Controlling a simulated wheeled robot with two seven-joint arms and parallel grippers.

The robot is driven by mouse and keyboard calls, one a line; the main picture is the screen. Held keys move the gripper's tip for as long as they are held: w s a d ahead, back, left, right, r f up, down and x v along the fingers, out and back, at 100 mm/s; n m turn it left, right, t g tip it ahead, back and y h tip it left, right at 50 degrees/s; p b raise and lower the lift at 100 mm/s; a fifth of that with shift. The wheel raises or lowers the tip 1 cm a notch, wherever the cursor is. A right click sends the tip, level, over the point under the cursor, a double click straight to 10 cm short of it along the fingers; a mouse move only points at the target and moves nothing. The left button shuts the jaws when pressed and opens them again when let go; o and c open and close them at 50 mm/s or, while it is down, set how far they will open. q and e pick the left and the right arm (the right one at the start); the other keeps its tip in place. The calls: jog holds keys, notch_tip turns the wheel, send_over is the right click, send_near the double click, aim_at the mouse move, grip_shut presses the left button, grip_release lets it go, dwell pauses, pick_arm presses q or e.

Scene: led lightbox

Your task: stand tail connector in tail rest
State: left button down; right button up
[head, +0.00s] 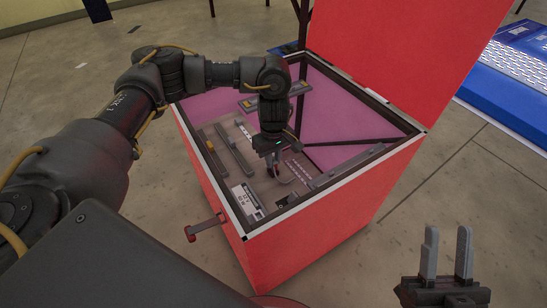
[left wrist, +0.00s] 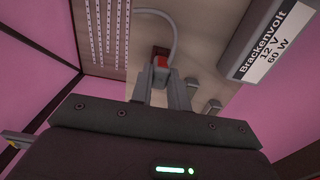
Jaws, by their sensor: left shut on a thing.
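The tail connector (left wrist: 161,60) is a small red and dark piece on a grey cable (left wrist: 160,15) that curves up and away. My left gripper (head: 274,168) reaches down inside the red lightbox (head: 320,225); in the left wrist view its two fingers (left wrist: 160,85) are shut on the connector. My right gripper (head: 447,255) is open and empty, outside the box at the lower right.
A grey driver labelled Brackenvolt 12 V 60 W (left wrist: 270,45) lies right of the fingers. Dotted LED strips (left wrist: 103,30) lie to the left. The box has raised walls, an open red lid (head: 400,50) and a dark crossbar (head: 355,142).

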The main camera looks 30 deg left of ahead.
pick_arm(q)
jog(key=shift+f, duration=0.2)
jog(key=c, duration=1.3)
grip_release()
jog(key=shift+r, duration=0.15)
jog(key=shift+r+p, duration=3.35)
jog(key=shift+r, duration=0.55)
jog(key=shift+r, duration=0.1)
